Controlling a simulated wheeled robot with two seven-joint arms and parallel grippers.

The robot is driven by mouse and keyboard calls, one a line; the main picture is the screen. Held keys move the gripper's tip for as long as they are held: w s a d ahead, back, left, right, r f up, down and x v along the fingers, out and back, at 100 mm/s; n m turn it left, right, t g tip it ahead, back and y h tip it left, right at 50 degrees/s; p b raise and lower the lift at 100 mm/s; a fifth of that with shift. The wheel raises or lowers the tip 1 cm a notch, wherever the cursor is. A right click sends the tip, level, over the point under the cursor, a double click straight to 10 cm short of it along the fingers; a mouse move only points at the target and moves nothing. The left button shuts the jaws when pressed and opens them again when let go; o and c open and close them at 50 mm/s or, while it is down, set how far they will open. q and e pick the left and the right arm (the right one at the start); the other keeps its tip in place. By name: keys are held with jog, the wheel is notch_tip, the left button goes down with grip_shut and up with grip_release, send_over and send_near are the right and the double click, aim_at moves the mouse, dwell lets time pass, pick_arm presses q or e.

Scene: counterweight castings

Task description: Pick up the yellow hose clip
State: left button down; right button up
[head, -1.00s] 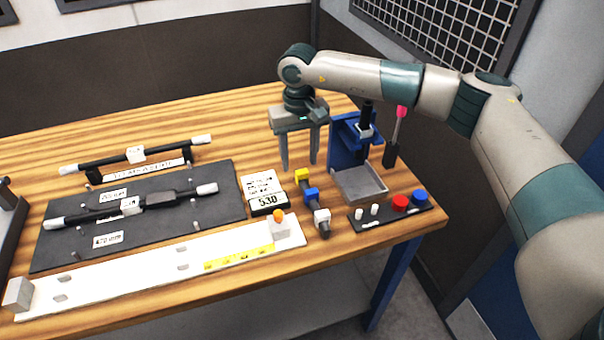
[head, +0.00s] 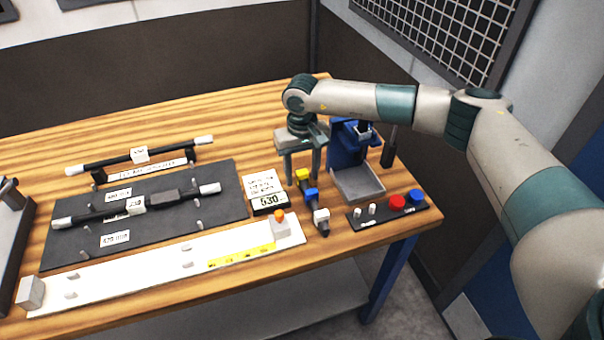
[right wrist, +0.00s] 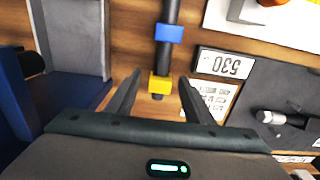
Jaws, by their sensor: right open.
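The yellow hose clip (head: 302,174) sits at the far end of a short dark rod, which also carries a blue clip (head: 311,194) and a white clip (head: 321,215). My right gripper (head: 303,178) is open and points down over the yellow clip's end of the rod. In the right wrist view the yellow clip (right wrist: 160,84) shows between the two spread fingers, with a gap on each side. Nothing is in the gripper. The blue clip (right wrist: 169,33) lies just beyond it. My left gripper is not in view.
A blue stand with a grey tray (head: 357,184) is close right of the gripper. A button panel (head: 388,212) lies in front of it. A "530" display (head: 269,201) and card are left of the rod. A white strip (head: 150,272) and dark board (head: 220,185) fill the left.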

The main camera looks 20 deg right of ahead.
aim_at(302, 171)
jog(key=shift+c, duration=0.5)
jog(key=c, duration=0.8)
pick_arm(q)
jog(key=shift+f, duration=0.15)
pick_arm(e)
jog(key=shift+r, duration=0.15)
